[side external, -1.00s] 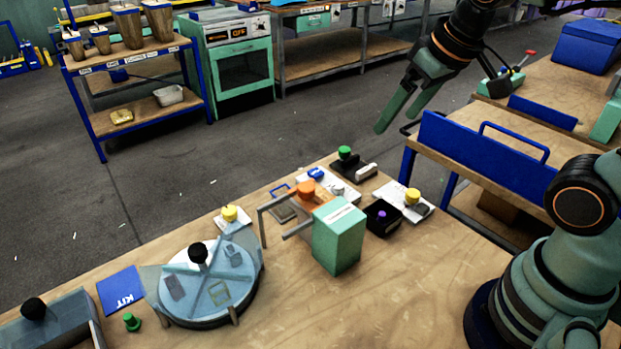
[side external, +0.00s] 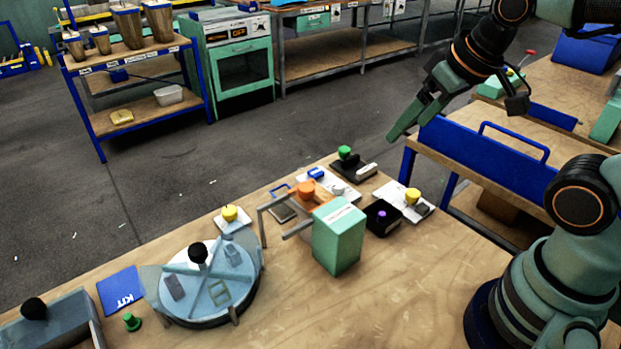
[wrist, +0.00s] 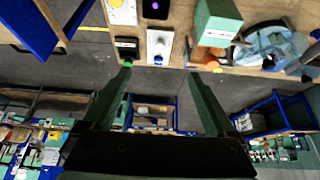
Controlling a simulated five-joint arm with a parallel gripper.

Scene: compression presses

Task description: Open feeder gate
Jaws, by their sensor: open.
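No part is clearly marked as the feeder gate, so I cannot tell which one it is. A round turntable (side external: 208,292) with a clear bluish cover and black knob stands on the bench; it also shows in the wrist view (wrist: 272,42). A grey-blue box (side external: 50,325) with a black knob is at the lower left. A green block (side external: 338,238) with a metal bar frame and an orange knob (side external: 306,189) stands mid-bench. My gripper (side external: 396,130) is open and empty, high beyond the far edge of the bench. Its spread fingers show in the wrist view (wrist: 160,72).
A black device (side external: 353,166) with a green knob, a black box (side external: 381,217) with a purple button and a white plate (side external: 405,202) with a yellow knob stand near the far edge. A blue-sided table (side external: 480,152) is behind right.

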